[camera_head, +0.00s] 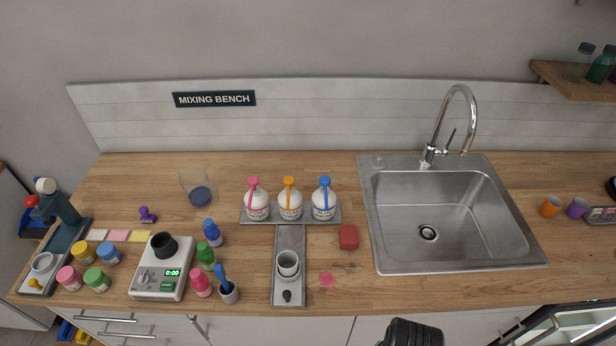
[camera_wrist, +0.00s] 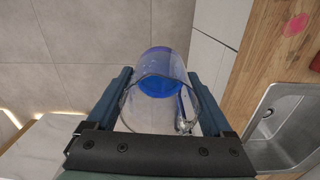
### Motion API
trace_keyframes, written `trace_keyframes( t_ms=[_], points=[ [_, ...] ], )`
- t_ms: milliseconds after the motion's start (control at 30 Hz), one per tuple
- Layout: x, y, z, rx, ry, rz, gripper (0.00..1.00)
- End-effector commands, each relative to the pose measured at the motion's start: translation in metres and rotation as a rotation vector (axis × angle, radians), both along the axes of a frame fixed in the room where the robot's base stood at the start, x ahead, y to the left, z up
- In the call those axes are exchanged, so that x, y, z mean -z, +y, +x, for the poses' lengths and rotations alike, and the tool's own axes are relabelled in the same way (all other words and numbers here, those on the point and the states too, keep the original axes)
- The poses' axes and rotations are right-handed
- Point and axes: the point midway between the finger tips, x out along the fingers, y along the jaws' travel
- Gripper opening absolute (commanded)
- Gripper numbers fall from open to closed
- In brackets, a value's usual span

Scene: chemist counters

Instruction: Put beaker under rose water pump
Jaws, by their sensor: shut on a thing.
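My gripper (camera_wrist: 158,74) is shut on a clear glass beaker (camera_wrist: 150,113) with a blue bottom, in the wrist view. The beaker is held over the floor, in front of the counter edge. In the head view only a dark part of my arm shows at the bottom edge; the beaker is not visible there. Three white pump bottles stand in a row on a grey tray (camera_head: 333,219) at the back of the counter: pink-topped (camera_head: 257,208), orange-topped (camera_head: 290,209) and blue-topped (camera_head: 323,208). Their labels are too small to read, so I cannot tell which is rose water.
A clear glass vessel (camera_head: 198,190) with a blue bottom, scale (camera_head: 160,275) and small bottles stand left. A red block (camera_head: 348,237) and sink (camera_head: 428,233) lie right.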

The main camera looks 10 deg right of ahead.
Motion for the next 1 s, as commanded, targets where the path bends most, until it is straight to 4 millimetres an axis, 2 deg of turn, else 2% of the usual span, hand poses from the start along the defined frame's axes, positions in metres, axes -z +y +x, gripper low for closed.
trace_keyframes(
  t_ms=[367,567,800,1000],
  points=[
    [0.015,0.035,0.036,-0.483,-0.007,0.002,0.19],
    [0.028,0.072,0.063,-0.914,-0.009,0.002,0.19],
    [0.042,0.124,0.090,-1.482,-0.008,-0.001,0.19],
    [0.047,0.152,0.100,-1.776,-0.003,-0.004,0.19]
  ],
)
